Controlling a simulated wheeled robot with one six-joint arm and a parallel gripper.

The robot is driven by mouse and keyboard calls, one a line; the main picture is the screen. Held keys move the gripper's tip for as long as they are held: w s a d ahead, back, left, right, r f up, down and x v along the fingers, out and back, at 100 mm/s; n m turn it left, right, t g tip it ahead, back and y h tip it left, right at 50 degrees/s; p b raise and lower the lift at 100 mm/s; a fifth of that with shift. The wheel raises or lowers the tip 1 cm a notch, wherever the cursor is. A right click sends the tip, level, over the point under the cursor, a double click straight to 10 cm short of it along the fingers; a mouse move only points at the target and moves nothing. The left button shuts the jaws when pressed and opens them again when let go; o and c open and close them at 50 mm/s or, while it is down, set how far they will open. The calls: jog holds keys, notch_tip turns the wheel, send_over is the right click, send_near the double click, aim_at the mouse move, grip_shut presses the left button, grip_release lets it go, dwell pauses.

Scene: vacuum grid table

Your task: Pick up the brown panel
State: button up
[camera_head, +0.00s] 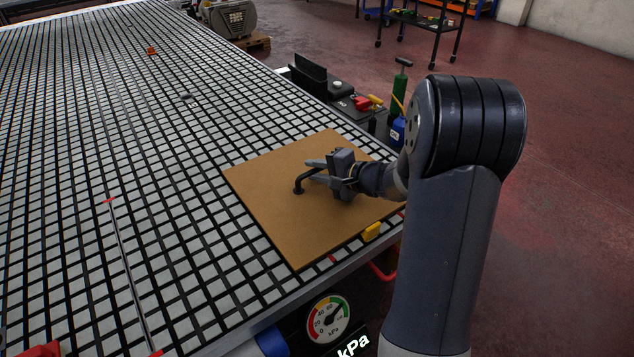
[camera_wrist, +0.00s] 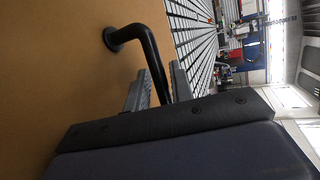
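The brown panel (camera_head: 290,220) lies flat on the grid table, near its right edge. A black bent handle (camera_head: 299,186) stands on it, and its round foot and bar also show in the wrist view (camera_wrist: 122,35). My gripper (camera_head: 318,171) is low over the panel, with its fingers on either side of the handle bar. In the wrist view the bar passes between the two grey ribbed fingers (camera_wrist: 160,88). I cannot tell whether they press on it. The handle's far end is hidden behind my gripper.
The grid table (camera_head: 110,130) is mostly clear to the left, with a small orange piece (camera_head: 152,51) far back. A yellow block (camera_head: 371,231) sits at the panel's right edge. A pressure gauge (camera_head: 328,319) is at the front. Tools and a green bottle (camera_head: 399,90) stand beyond the right edge.

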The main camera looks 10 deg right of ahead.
jog(key=shift+c, duration=0.4)
grip_shut()
dwell(0.8)
